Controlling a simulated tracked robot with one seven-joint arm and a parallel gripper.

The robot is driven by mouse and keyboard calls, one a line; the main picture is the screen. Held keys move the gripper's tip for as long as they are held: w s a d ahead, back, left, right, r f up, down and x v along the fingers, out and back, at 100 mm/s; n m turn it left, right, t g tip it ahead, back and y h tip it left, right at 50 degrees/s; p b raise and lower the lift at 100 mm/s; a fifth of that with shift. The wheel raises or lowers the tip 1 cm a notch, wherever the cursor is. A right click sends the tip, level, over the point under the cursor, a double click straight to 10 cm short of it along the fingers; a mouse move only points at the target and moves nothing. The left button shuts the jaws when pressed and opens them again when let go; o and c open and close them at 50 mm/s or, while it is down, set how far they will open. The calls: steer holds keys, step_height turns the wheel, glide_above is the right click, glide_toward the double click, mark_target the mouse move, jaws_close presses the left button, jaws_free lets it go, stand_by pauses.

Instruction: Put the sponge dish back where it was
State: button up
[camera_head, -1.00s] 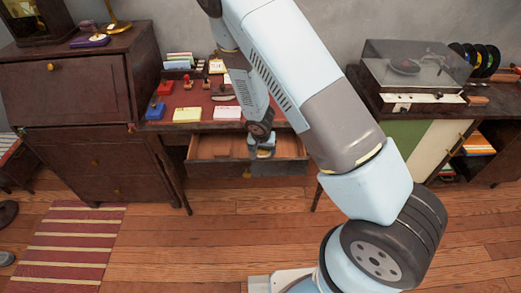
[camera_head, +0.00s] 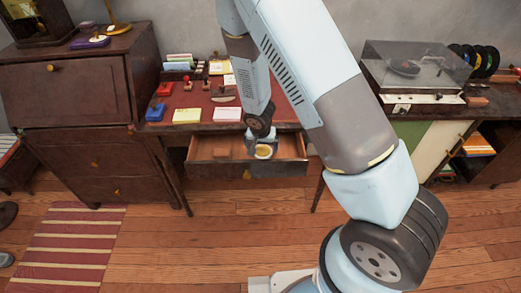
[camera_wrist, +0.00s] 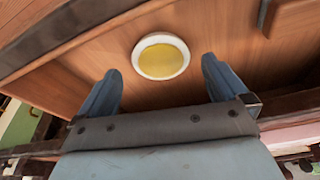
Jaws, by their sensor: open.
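The sponge dish is a small round white dish with a yellow sponge in it. In the head view the sponge dish (camera_head: 264,152) lies in the open desk drawer (camera_head: 215,169), toward its right part. In the wrist view the dish (camera_wrist: 160,57) rests on the drawer's wooden floor. My gripper (camera_wrist: 160,72) is open, with one blue finger to each side of the dish in the picture and the dish a little past the fingertips. Nothing is held. In the head view my gripper (camera_head: 258,142) is at the drawer, partly hidden by my arm.
The desk top above the drawer carries stamps, a yellow note pad (camera_head: 187,116), a pink note pad (camera_head: 227,114) and other small items. A dark cabinet (camera_head: 75,120) stands left and a record player (camera_head: 415,70) right.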

steer(key=s+d+r, duration=0.2)
steer(key=d+r, duration=0.2)
steer(key=r, duration=0.7)
steer(key=s+d+r+t, duration=0.15)
steer(key=d+r, duration=0.25)
steer(key=r, duration=0.7)
steer(key=s+d+r+g, duration=0.1)
steer(key=s+d+r, duration=0.25)
steer(key=r, duration=0.65)
steer(key=s+d+r+n+t, duration=0.1)
steer(key=s+d+r, duration=0.2)
steer(key=s+r, duration=0.3)
steer(key=s+d+r+n+t, duration=0.1)
steer(key=s+d+r, duration=0.2)
steer(key=s+r, duration=0.4)
steer(key=s, duration=0.4)
steer(key=shift+s+d+r+n+y, duration=0.3)
steer(key=shift+y, duration=0.1)
